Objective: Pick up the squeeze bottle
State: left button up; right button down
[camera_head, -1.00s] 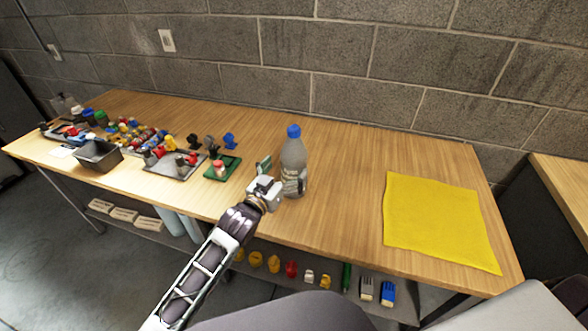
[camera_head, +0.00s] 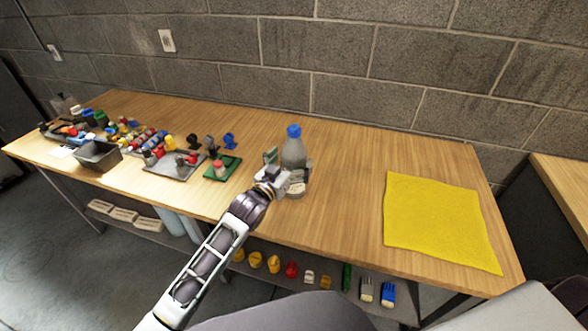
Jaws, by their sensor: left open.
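The squeeze bottle (camera_head: 294,149) is grey and translucent with a blue cap. It stands upright on the wooden workbench (camera_head: 345,160), left of the yellow cloth. My left gripper (camera_head: 288,172) is open at the bottle's lower half, with one finger at its left side and another part in front of its base. The gripper hides the lower part of the bottle, and I cannot tell whether the fingers touch it. My right gripper is not in view.
A yellow cloth (camera_head: 440,220) lies flat at the right. A green tray (camera_head: 222,168), a grey tray (camera_head: 174,164) with small parts and a dark bin (camera_head: 98,155) stand to the left. A block wall (camera_head: 340,60) rises behind. The bench between bottle and cloth is clear.

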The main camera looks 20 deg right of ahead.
pick_arm(q)
jog(key=shift+w+d, duration=0.35)
jog(key=shift+d, duration=0.05)
jog(key=shift+w, duration=0.1)
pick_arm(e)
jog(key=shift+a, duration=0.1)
pick_arm(q)
jog(key=shift+r, duration=0.1)
jog(key=c, duration=1.5)
jog(key=shift+r, duration=0.15)
